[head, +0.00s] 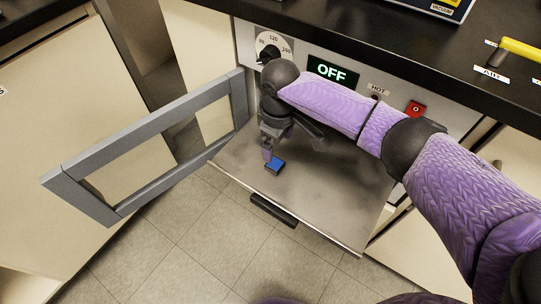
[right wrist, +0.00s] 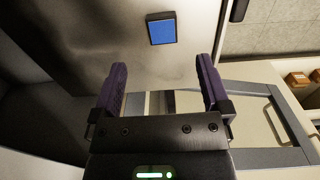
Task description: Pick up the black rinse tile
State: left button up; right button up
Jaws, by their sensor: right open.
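A small tile with a blue top face and dark edges (head: 275,165) lies on the metal drop-down door (head: 335,205). I see no all-black tile. In the right wrist view the blue-faced tile (right wrist: 161,29) lies beyond the fingertips, roughly centred between them. My right gripper (head: 268,153) is over the door, just up and left of the tile in the head view. Its purple fingers (right wrist: 161,63) are spread apart with nothing between them. I cannot tell its exact height above the door. My left gripper is not in view.
A grey hinged frame door (head: 140,150) stands open at the left. The dial (head: 272,46), OFF display (head: 331,71) and red switch (head: 415,108) are on the panel behind. A dark handle (head: 273,210) is on the door's front edge. The door is clear around the tile.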

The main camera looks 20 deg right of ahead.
aim_at(275, 164)
jog(key=f+b, duration=0.3)
jog(key=f, duration=0.2)
jog(key=f+b, duration=0.2)
jog(key=f, duration=0.1)
jog(key=shift+w+a+f+b, duration=0.1)
jog(key=shift+a+f+b, duration=0.1)
jog(key=shift+a+b, duration=0.1)
jog(key=shift+r, duration=0.35)
jog(key=shift+c, duration=1)
jog(key=c, duration=0.7)
grip_shut()
pick_arm(q)
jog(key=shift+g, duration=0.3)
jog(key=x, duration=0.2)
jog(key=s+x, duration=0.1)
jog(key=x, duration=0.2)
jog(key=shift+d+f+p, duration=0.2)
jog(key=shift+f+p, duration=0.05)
jog(key=shift+p, duration=0.05)
